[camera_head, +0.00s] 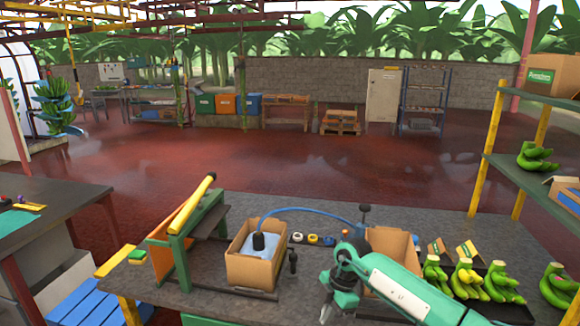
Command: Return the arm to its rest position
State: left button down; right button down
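My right arm (400,287) comes in from the bottom right, with white and green links. It bends at a dark joint (345,277) over the front of the work table and runs down towards the bottom edge. No gripper fingers show on it. The arm covers part of an open cardboard box (403,242) behind it. My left arm and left gripper are not in view.
On the dark work table (215,272) stand a green stand with a yellow bar (191,205), an open lined cardboard box (250,271) with a blue hose, tape rolls and several green banana hands (467,278). Shelves (535,175) stand at right. The red floor behind is clear.

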jog(key=s+a+f+m+t+y, duration=0.1)
jog(key=a+f+m+t+y, duration=0.1)
jog(key=a+f+y, duration=0.35)
jog(key=s+a+f+m+t+y, duration=0.1)
jog(key=s+a+f+y, duration=0.1)
jog(key=f+y, duration=0.5)
jog(key=s+d+f+m+t+h, duration=0.3)
jog(key=d+f+m, duration=0.1)
jog(key=f, duration=0.4)
jog(key=s+d+f+m+t+h, duration=0.2)
jog(key=d+f+m+t, duration=0.15)
jog(key=f, duration=0.45)
jog(key=s+d+f+m+t+h, duration=0.3)
jog(key=d+f+m, duration=0.1)
jog(key=f, duration=0.4)
jog(key=s+d+f+m+g+h, duration=0.2)
jog(key=s+d+f+h, duration=0.15)
jog(key=s+f, duration=0.45)
jog(key=s+d+f+m+g+h, duration=0.2)
jog(key=s+d+f, duration=0.4)
jog(key=s, duration=0.4)
jog(key=s+d+f+m+g+h, duration=0.1)
jog(key=s+f+g, duration=0.2)
jog(key=s, duration=1.1)
jog(key=s+d+f+m+g+h, duration=0.1)
jog(key=s+f, duration=0.4)
jog(key=s, duration=1)
jog(key=shift+s+d+f+g, duration=0.15)
jog(key=shift+d+f+g, duration=0.2)
jog(key=shift+d+g, duration=0.6)
